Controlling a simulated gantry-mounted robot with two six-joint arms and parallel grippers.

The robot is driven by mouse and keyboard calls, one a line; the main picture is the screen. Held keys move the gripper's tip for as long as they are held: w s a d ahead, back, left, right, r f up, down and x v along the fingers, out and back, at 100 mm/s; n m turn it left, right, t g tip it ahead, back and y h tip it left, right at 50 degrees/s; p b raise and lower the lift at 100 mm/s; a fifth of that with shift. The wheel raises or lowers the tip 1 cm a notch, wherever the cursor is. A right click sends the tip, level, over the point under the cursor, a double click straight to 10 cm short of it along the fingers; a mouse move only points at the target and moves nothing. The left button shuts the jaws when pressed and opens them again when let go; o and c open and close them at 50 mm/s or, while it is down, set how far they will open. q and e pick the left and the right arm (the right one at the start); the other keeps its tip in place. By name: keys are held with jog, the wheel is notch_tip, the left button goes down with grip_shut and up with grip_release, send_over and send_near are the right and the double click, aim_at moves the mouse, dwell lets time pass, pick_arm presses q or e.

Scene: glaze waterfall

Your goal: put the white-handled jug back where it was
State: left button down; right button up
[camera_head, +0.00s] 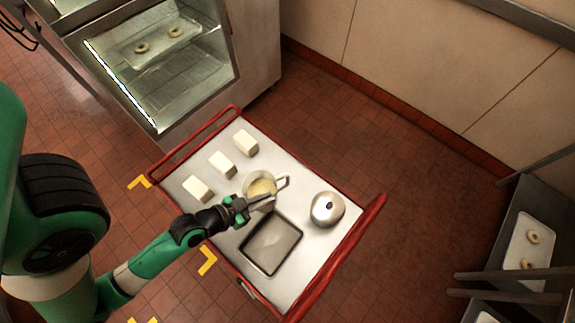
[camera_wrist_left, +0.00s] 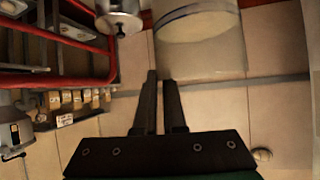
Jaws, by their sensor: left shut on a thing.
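The jug (camera_head: 261,188) with a whitish loop handle (camera_head: 283,183) is over the middle of the cart, with pale yellow contents showing inside. My left gripper (camera_head: 240,207) reaches it from the lower left and is shut on it. Whether the jug's base touches the cart is hidden. My right gripper is not in view.
The cart (camera_head: 222,233) has red rails. On it are three white blocks (camera_head: 222,164), a dark shallow tray (camera_head: 271,244) just below the jug, and a round metal pot (camera_head: 327,208) to its right. A glass-fronted cabinet (camera_head: 185,85) stands behind; a rack with ring pastries (camera_head: 533,237) is at right.

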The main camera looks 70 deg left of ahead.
aim_at(288, 183)
pick_arm(q)
jog(key=w+a+f+b, duration=0.1)
jog(key=w+f, duration=0.1)
jog(key=w, duration=0.1)
jog(key=w+a+f+b, duration=0.1)
jog(key=w+a+f, duration=0.1)
jog(key=w+f, duration=0.1)
jog(key=w+a+f+b, duration=0.1)
jog(key=w+a+f, duration=0.1)
jog(key=w+f, duration=0.1)
jog(key=shift+w+a+f, duration=0.1)
jog(key=shift+a, duration=0.05)
jog(key=shift+f+b, duration=0.85)
jog(key=shift+f, duration=0.7)
jog(key=shift+w, duration=0.1)
jog(key=shift+f, duration=0.15)
jog(key=c, duration=1)
grip_release()
